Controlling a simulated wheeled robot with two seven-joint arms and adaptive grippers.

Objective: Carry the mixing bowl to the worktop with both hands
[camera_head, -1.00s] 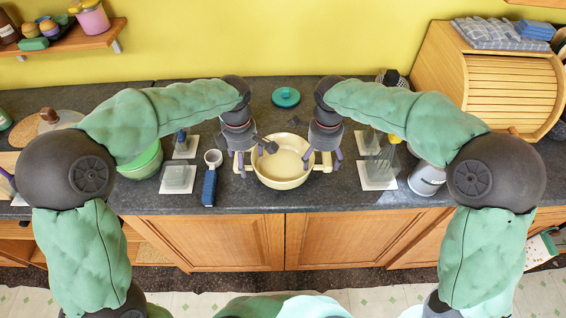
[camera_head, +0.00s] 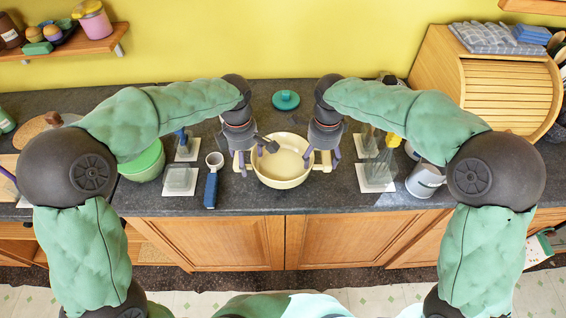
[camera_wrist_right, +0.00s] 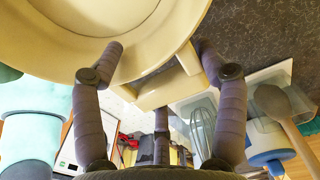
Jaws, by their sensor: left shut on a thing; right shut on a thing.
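The cream mixing bowl (camera_head: 282,172) is upright above the grey worktop (camera_head: 270,203), near its front edge. My left gripper (camera_head: 246,160) is shut on the left handle, and my right gripper (camera_head: 323,158) on the right handle. In the right wrist view the bowl (camera_wrist_right: 95,45) fills the top left, with its handle (camera_wrist_right: 165,88) between my right fingers (camera_wrist_right: 160,58). I cannot tell whether the bowl's underside touches the worktop.
Left of the bowl are a blue-handled cup (camera_head: 211,182), a clear container (camera_head: 179,180) and a green bowl (camera_head: 143,163). A teal lid (camera_head: 286,99) lies behind. A wooden bread box (camera_head: 505,90) stands back right.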

